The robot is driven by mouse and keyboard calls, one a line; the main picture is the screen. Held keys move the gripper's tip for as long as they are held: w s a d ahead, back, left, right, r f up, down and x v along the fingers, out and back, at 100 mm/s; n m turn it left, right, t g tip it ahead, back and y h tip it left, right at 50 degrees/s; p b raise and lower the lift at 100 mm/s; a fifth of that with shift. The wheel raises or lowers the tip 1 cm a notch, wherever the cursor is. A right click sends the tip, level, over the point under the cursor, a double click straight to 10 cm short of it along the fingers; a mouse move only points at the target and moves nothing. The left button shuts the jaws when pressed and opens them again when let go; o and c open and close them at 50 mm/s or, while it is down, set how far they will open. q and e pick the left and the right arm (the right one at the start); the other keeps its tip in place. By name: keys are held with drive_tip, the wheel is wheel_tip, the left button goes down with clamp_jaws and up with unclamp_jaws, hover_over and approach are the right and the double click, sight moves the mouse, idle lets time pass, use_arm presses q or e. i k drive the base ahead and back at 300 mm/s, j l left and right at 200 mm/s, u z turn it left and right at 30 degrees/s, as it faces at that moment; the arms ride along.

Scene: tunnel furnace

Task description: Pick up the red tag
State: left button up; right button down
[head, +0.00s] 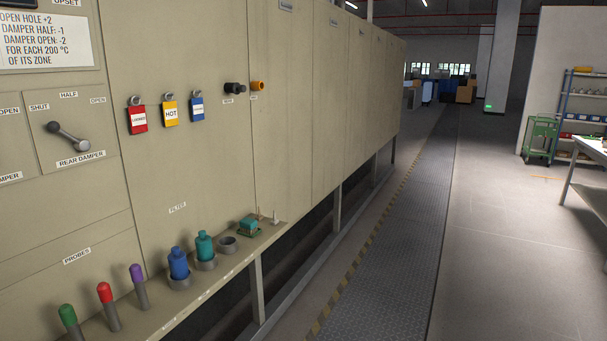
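The red tag (138,119) hangs on the beige furnace panel at upper left, at the left end of a row of three tags. It has a white label that seems to read LOCKED and a dark ring or hook at its top. The yellow tag (170,113) marked HOT hangs to its right, and the blue tag (197,108) hangs right of that. Nothing covers the red tag. Neither of my grippers shows in the head view.
Below the tags, a narrow shelf (197,297) juts out, holding green, red and purple probes, blue and teal bottles, and a small teal item (249,225). A damper lever (68,136) sticks out left of the tags. The walkway (400,240) to the right is clear.

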sight(138, 116)
drive_tip(key=u, duration=1.3)
